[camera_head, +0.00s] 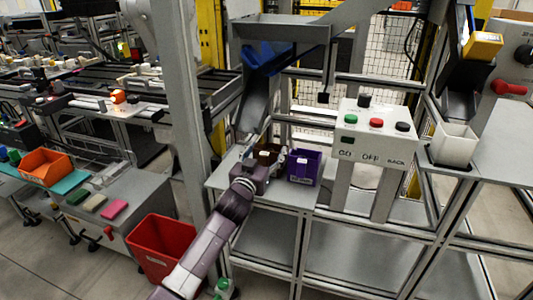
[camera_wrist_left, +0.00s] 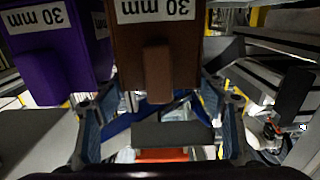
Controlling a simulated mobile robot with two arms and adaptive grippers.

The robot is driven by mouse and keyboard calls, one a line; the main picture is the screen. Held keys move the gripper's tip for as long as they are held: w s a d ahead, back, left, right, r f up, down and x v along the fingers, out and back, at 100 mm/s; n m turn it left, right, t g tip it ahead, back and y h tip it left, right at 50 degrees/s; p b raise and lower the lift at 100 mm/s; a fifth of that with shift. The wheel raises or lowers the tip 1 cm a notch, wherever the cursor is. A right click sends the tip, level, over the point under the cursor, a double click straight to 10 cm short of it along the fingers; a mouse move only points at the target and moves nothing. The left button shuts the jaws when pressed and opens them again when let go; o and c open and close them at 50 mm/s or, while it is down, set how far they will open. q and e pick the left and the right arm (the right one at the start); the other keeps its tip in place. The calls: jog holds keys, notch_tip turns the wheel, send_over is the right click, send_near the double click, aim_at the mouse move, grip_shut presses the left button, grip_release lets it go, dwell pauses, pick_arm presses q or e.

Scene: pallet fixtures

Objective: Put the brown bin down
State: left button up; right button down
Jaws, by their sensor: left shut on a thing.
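The brown bin (camera_head: 268,151) is at the left end of the grey shelf (camera_head: 285,194), mostly behind my left gripper (camera_head: 268,168). In the left wrist view the brown bin (camera_wrist_left: 153,45) fills the top middle, its "30 mm" label upside down. My left gripper (camera_wrist_left: 158,92) is shut on the tab at the bin's front. The bin looks upright; I cannot tell whether its base touches the shelf. A purple bin (camera_head: 304,167) stands just right of it, and also shows in the left wrist view (camera_wrist_left: 62,60). My right gripper is not in view.
A white button box (camera_head: 375,133) stands right of the purple bin. A grey post (camera_head: 185,90) rises left of the shelf, and a blue bin (camera_head: 266,57) sits higher up. A red bin (camera_head: 161,249) is below left. A white bin (camera_head: 454,144) stands at right.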

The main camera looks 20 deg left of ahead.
pick_arm(q)
jog(key=shift+f, duration=0.1)
dwell(0.3)
jog(key=o, duration=0.9)
